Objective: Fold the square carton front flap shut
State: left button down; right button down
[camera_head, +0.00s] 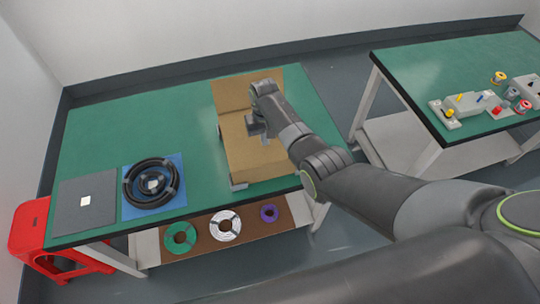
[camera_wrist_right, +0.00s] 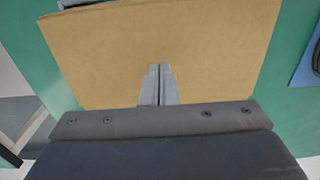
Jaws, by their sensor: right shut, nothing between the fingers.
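The square carton (camera_head: 262,158) stands on the green table, brown, with one flap (camera_head: 230,93) raised at its back. Its front side and right part are partly hidden by my right arm. My right gripper (camera_head: 258,133) is shut and empty, over the carton's top. In the right wrist view, a broad brown carton panel (camera_wrist_right: 215,50) fills the middle, and the shut fingertips (camera_wrist_right: 160,70) point at it. I cannot tell whether they touch it. My left gripper is not in view.
A coiled black cable (camera_head: 151,183) lies on a blue mat, beside a grey mat (camera_head: 86,203). Green, white and purple spools lie on the lower shelf (camera_head: 268,233). A red stool (camera_head: 28,240) is at left. A second table (camera_head: 440,75) with small parts stands right.

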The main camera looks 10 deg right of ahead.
notch_tip(320, 180, up, 9)
jog(key=p, duration=0.6)
jog(key=shift+p, duration=0.4)
jog(key=shift+f, duration=0.1)
